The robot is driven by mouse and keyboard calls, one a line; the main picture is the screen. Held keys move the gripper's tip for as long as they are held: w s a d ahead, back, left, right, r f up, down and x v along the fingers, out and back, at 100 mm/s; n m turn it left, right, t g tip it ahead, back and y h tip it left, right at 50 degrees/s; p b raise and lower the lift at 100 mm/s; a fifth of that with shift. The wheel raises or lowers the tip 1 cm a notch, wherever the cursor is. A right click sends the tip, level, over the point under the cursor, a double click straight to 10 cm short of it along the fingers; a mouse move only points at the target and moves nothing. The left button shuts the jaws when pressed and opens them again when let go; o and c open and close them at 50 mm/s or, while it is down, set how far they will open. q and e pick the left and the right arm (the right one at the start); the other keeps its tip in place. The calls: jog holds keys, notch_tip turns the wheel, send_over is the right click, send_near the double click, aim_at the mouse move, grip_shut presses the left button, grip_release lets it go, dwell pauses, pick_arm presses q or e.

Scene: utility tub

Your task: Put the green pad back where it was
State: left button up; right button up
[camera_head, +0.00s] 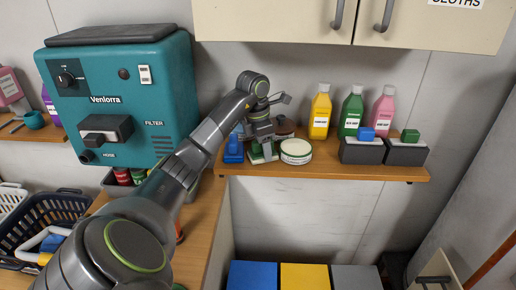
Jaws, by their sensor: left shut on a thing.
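My left gripper (262,143) points down over the left part of the wooden wall shelf (330,169). It is shut on a green pad (256,157) with a pale edge, low at the shelf top; whether the pad touches the shelf is hard to tell. The fingers and wrist hide part of it. A blue pad (233,150) stands just left of it, and a round white tin (296,151) with a green band stands just right. Another small green block (410,136) sits on a dark grey holder (407,153) at the shelf's right end. My right gripper is out of view.
A blue block (367,134) sits on a second grey holder (362,152). Yellow (320,112), green (351,112) and pink (383,112) bottles stand behind. A teal machine (125,95) stands left of the shelf; a cupboard (290,22) hangs above. Shelf between tin and holders is clear.

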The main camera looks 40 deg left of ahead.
pick_arm(q)
jog(key=shift+s+f, duration=0.1)
jog(key=o, duration=0.7)
jog(key=shift+o, duration=1.3)
jog(key=shift+d, duration=0.2)
jog(key=shift+w+d, duration=0.1)
jog(key=shift+w, duration=0.1)
jog(key=r+p, duration=0.1)
jog(key=r, duration=0.1)
jog(key=r+p, duration=0.2)
jog(key=s+r+p, duration=0.1)
jog(key=r+p, duration=0.1)
jog(key=shift+a+r, duration=0.3)
jog(key=shift+a, duration=0.05)
jog(key=shift+s+r+p, duration=0.1)
jog(key=shift+r+p, duration=0.35)
jog(key=shift+r, duration=0.05)
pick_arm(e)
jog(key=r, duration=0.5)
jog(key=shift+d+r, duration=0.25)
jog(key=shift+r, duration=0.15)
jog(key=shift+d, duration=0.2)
